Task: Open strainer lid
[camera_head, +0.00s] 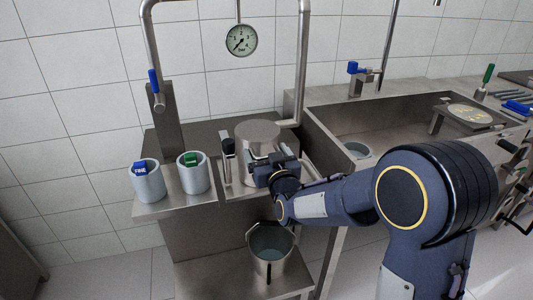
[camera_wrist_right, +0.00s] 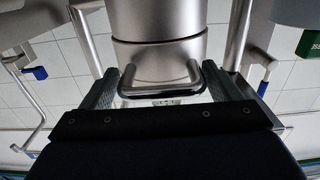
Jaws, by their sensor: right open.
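The steel strainer (camera_head: 258,138) is a round metal cylinder with a flat top, standing on the metal bench; its lid looks closed. A bent bar handle (camera_wrist_right: 160,86) sticks out from its side in the right wrist view. My right gripper (camera_head: 262,173) is at the strainer's front side in the head view. In the right wrist view its two fingers (camera_wrist_right: 159,72) are spread apart, one on each side of the handle, not visibly gripping it. The gripper and arm hide part of the strainer's front in the head view. My left gripper is not in view.
Two grey cups, one with a blue tag (camera_head: 149,183) and one with a green tag (camera_head: 194,176), stand left of the strainer. A bucket (camera_head: 271,252) sits on the lower shelf. Pipes and a pressure gauge (camera_head: 242,40) are behind. A sink (camera_head: 355,118) lies to the right.

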